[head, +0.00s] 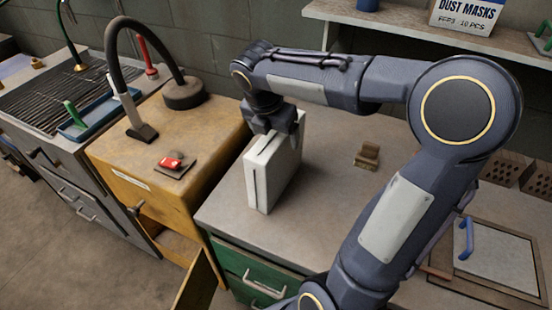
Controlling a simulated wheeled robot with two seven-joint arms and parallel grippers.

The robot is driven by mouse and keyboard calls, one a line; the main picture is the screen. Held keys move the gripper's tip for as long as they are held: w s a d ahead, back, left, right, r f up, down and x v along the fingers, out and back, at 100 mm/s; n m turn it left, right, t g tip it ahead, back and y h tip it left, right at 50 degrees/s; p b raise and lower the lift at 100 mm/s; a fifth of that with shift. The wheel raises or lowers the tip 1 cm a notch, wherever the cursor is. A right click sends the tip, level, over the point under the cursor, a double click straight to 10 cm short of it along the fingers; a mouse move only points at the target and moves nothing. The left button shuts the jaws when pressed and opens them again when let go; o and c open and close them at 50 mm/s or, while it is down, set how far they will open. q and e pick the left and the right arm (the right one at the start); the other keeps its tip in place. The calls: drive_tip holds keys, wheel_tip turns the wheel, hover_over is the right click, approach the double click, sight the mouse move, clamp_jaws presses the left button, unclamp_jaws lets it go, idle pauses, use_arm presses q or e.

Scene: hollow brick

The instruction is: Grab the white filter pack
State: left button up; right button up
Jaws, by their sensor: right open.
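The white filter pack (270,174) is a flat, upright white block standing on the grey worktop, near its left end. My right gripper (276,132) is at the pack's top edge, with its fingers pointing down. It is open. The fingers partly cover the top of the pack, and I cannot tell whether they touch it. My left gripper does not show.
A small brown block (367,156) sits on the worktop (325,200) right of the pack. A yellow cabinet (190,140) with a red-buttoned pad and a hose stands to the left. A shelf (400,22) with a dust mask box (466,14) is behind my arm.

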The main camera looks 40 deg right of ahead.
drive_tip(key=x, duration=0.3)
drive_tip(key=shift+s+d+f, duration=0.15)
drive_tip(key=shift+s+f, duration=0.05)
drive_tip(key=shift+f, duration=0.1)
drive_tip(key=c, duration=1.4)
